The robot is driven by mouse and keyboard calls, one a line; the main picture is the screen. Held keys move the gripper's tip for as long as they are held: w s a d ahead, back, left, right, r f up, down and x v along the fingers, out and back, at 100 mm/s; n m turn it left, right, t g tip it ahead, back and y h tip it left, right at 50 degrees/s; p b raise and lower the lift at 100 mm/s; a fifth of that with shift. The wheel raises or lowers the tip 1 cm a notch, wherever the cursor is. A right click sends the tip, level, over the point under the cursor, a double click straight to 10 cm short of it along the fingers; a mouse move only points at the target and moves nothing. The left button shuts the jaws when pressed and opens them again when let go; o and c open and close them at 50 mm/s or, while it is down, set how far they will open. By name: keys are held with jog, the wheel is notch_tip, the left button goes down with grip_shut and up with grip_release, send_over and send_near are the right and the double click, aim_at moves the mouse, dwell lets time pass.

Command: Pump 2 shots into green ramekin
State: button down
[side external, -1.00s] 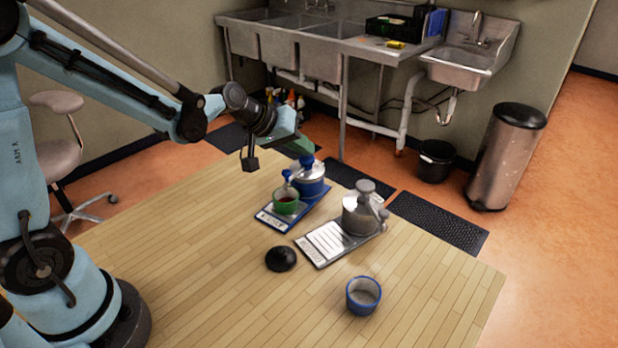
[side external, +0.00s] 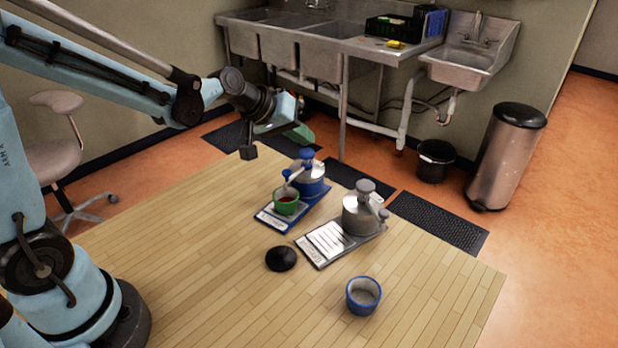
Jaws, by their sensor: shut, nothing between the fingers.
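The green ramekin (side external: 286,207) stands upright on the blue-edged board with a white label (side external: 270,219). Dark reddish contents show inside it. The blue-and-silver pump dispenser (side external: 310,187) stands behind it on the same board, its spout (side external: 288,175) over the ramekin. The dispenser's blue pump head (side external: 306,154) is up. My gripper (side external: 303,134) is shut and empty, its green fingers a little above the pump head with a small gap showing.
A grey pump dispenser (side external: 360,215) stands on a second labelled board (side external: 322,245) to the right. The table's left and front areas are clear.

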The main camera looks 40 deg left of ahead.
aim_at(302, 152)
jog(key=shift+r, duration=0.25)
jog(key=shift+r, duration=2.95)
dwell(0.5)
jog(key=shift+f, duration=3)
jog(key=shift+f, duration=0.1)
jog(key=shift+f, duration=0.35)
jog(key=shift+f, duration=0.25)
dwell(0.6)
